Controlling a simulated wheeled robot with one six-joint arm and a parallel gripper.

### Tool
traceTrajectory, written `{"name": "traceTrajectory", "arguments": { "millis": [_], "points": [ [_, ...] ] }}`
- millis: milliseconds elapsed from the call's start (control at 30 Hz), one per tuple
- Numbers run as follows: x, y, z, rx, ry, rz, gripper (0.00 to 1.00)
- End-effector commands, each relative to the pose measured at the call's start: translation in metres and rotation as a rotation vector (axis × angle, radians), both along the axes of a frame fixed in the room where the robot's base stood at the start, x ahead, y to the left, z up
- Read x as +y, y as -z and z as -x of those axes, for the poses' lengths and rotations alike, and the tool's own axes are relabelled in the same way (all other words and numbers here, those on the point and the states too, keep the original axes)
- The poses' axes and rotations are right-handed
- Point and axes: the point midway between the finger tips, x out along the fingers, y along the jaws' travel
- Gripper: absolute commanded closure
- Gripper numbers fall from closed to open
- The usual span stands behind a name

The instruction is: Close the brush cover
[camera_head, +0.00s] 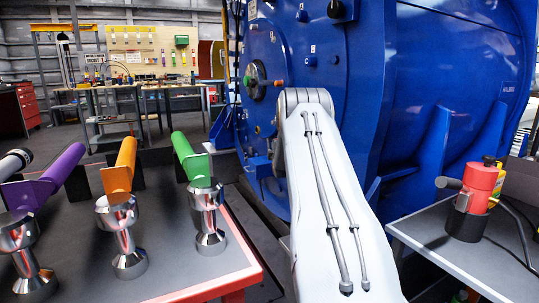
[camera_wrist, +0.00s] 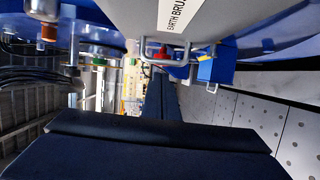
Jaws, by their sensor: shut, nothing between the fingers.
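A light grey plate (camera_wrist: 188,14) with partly cut-off lettering reading "EARTH BRU" hangs at the top of the wrist view; it looks like the brush cover. A metal wire handle or latch (camera_wrist: 165,50) shows at its lower edge, with a small red part behind it. The plate seems to stand away from the blue housing, but how far is unclear. My gripper (camera_wrist: 157,122) shows as dark finger pads across the bottom of the wrist view, shut and empty, apart from the plate. In the head view my arm hides the gripper and the cover.
The large blue motor (camera_head: 410,95) fills the right of the head view. A bench (camera_head: 180,245) with coloured-handled tools stands at left. A grey side table (camera_head: 440,252) holding a red tool (camera_head: 480,185) stands at right. A blue bracket (camera_wrist: 212,65) sits beside the handle.

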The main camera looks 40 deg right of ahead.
Motion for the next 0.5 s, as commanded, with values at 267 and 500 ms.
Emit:
{"name": "traceTrajectory", "arguments": {
  "millis": [267,500],
  "points": [
    [0.032,-0.003,0.014,0.002,0.010,-0.001,1.00],
    [0.066,-0.003,0.049,0.003,0.003,-0.002,1.00]
  ]
}}
